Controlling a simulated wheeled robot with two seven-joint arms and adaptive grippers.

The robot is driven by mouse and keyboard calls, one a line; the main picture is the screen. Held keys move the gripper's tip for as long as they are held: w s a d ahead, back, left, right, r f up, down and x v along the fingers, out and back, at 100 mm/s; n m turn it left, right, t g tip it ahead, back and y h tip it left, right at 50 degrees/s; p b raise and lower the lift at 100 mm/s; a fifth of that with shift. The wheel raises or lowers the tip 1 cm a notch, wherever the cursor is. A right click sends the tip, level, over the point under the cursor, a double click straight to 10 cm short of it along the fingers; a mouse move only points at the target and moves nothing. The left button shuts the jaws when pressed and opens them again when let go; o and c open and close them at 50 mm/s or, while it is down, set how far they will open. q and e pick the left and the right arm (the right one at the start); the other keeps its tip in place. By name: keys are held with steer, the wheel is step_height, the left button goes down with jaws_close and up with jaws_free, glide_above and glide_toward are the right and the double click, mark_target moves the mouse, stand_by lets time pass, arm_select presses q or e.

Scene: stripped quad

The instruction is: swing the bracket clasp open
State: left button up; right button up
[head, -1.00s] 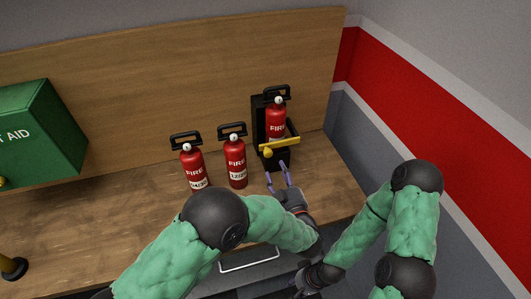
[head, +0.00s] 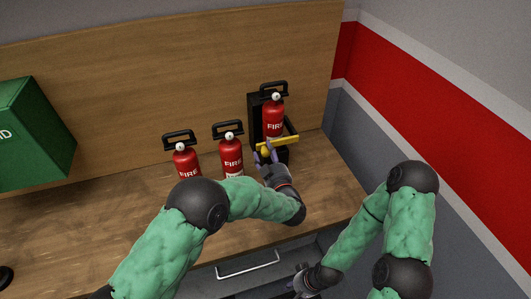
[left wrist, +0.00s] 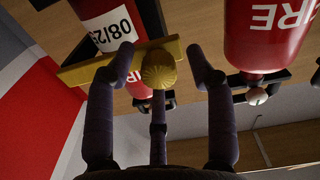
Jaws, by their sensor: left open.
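A black wall bracket (head: 255,112) holds a red fire extinguisher (head: 273,122) upright at the back right of the bench. A yellow clasp (head: 284,142) lies across its front. The left wrist view shows the clasp (left wrist: 90,72) as a bar with a round ribbed knob (left wrist: 158,70). My left gripper (head: 266,153) is at the knob end of the clasp, with its purple fingers open. In the left wrist view the fingers (left wrist: 160,65) stand on either side of the knob, with a gap visible. My right gripper (head: 301,283) is low at the bottom, its fingers unclear.
Two more fire extinguishers (head: 231,153) (head: 186,162) stand on the wooden bench (head: 120,215) left of the bracket. A green first-aid box (head: 35,135) is at the left. A drawer with a metal handle (head: 248,266) is below the bench. A wall closes the right side.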

arm_select(q)
steer(key=shift+w+a, duration=0.15)
steer(key=shift+w, duration=0.45)
